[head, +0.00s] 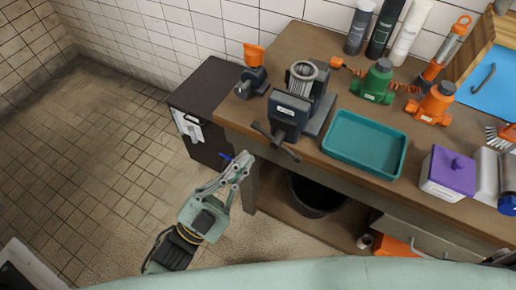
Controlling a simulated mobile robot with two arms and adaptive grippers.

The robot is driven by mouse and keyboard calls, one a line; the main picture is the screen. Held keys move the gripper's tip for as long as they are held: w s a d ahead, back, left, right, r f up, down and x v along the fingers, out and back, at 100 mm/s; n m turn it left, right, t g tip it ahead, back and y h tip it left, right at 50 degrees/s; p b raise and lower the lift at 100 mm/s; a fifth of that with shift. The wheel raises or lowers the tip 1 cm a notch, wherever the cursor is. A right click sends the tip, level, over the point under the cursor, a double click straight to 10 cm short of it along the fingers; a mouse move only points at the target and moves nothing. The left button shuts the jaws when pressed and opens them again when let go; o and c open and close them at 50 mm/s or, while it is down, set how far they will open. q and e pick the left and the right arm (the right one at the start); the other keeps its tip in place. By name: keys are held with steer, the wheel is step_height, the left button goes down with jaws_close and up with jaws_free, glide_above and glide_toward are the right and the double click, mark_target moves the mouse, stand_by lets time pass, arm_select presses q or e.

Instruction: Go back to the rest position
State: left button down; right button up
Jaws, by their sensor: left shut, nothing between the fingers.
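My left gripper (240,164) is in the head view, in front of the workbench's left end. Its fingers are shut with nothing between them. It hangs over the floor, apart from the bench and from the vise (290,112). My right gripper is not in view.
The wooden workbench (290,48) holds a teal tray (365,143), green jack (375,82), orange jack (432,104) and purple-topped container (448,174). Several spray cans stand at the wall. A dark cabinet (208,88) adjoins the bench; a black bucket (318,196) sits below. Tiled floor at left is clear.

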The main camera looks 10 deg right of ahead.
arm_select(q)
steer(key=shift+s+a+f, duration=0.25)
steer(key=shift+s+a, duration=0.15)
steer(key=shift+s, duration=0.35)
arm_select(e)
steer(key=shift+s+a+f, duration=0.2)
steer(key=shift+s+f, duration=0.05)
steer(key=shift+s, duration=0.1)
